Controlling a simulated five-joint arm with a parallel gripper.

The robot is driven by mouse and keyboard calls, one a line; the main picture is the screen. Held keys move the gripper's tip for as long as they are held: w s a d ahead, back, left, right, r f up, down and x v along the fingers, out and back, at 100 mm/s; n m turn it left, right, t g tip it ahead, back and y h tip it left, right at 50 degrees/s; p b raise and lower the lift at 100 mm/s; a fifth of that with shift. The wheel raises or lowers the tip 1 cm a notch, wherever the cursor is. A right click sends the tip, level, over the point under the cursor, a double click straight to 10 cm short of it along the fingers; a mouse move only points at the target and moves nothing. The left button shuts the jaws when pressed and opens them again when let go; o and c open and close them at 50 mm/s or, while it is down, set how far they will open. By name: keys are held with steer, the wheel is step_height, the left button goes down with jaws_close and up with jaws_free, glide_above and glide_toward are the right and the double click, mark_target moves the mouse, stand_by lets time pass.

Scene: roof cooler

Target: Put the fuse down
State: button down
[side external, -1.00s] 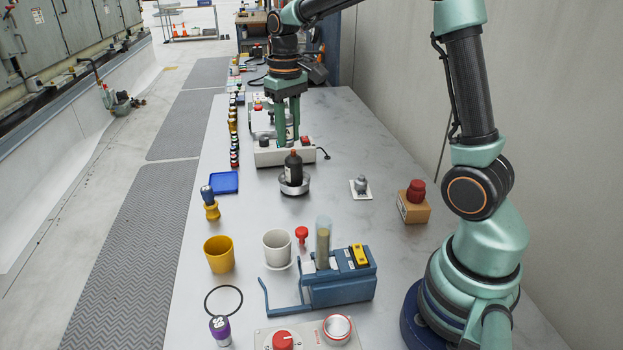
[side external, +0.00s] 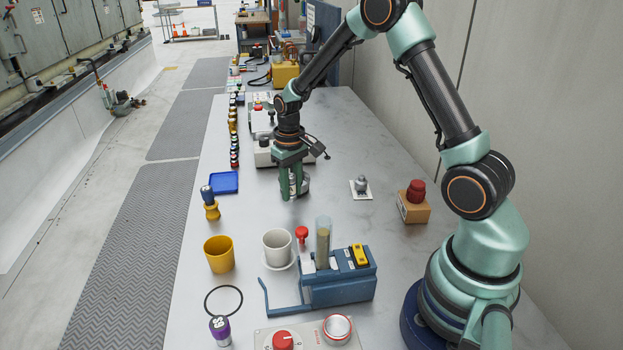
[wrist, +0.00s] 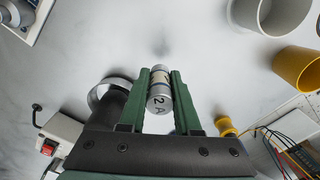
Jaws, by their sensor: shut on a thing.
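My gripper (side external: 292,195) is shut on the fuse, low over the grey table (side external: 262,207) in front of the white meter box. The fuse (wrist: 160,92) is a silvery cylinder with a pale printed band and "2 A" on its end cap. In the wrist view it sits between the two green fingers of my gripper (wrist: 160,75).
A white cup (side external: 277,246), yellow cup (side external: 219,255), blue tray (side external: 223,182) and blue fixture (side external: 338,287) stand around. Bare table lies between the gripper and the white cup.

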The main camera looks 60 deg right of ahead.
mark_target(292, 201)
steer(key=shift+f, duration=1.95)
steer(key=shift+f, duration=0.15)
steer(key=c, duration=0.6)
jaws_free()
